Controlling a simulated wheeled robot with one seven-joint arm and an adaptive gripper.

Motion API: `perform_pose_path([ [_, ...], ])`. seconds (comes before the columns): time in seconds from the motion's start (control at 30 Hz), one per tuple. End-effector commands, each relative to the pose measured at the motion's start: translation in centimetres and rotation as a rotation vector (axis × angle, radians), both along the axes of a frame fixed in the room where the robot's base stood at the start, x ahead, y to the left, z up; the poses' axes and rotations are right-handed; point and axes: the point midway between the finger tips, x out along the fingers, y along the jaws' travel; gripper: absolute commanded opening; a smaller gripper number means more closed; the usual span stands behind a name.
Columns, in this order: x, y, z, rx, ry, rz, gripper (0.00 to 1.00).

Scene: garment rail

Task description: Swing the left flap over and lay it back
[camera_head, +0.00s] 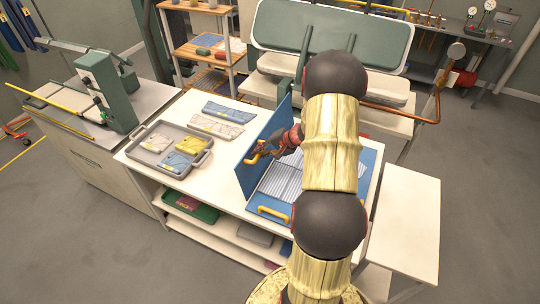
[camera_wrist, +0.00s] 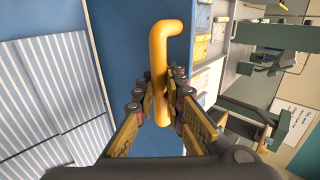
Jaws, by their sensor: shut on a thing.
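The left flap (camera_head: 258,152) is a blue panel standing steeply raised along the left side of the folding board on the white table. Its yellow handle (camera_wrist: 158,45) runs between my fingers in the wrist view. My gripper (camera_wrist: 163,88) is shut on this handle; in the head view my gripper (camera_head: 266,148) is at the flap's upper part. A striped light garment (camera_head: 283,180) lies on the board to the right of the flap, and it also shows in the wrist view (camera_wrist: 45,100). My arm hides part of the board and garment.
The front flap's yellow handle (camera_head: 273,213) lies at the board's near edge. A grey tray (camera_head: 146,163) with folded garments stands on the table to the left, and folded garments (camera_head: 217,126) lie behind it. A pressing machine (camera_head: 330,35) stands behind the table.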

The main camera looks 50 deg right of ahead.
Motion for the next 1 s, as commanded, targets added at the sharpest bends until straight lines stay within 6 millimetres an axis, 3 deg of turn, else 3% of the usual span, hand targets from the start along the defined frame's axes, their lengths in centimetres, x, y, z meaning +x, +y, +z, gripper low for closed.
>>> perform_pose_path([
  [0.1,2.0,0.7,0.5,-0.029,0.089,0.008,0.0],
  [0.47,5.6,1.6,-0.5,-0.086,0.282,0.006,0.0],
  [1.0,9.6,2.8,-2.5,-0.079,0.277,0.003,0.0],
])
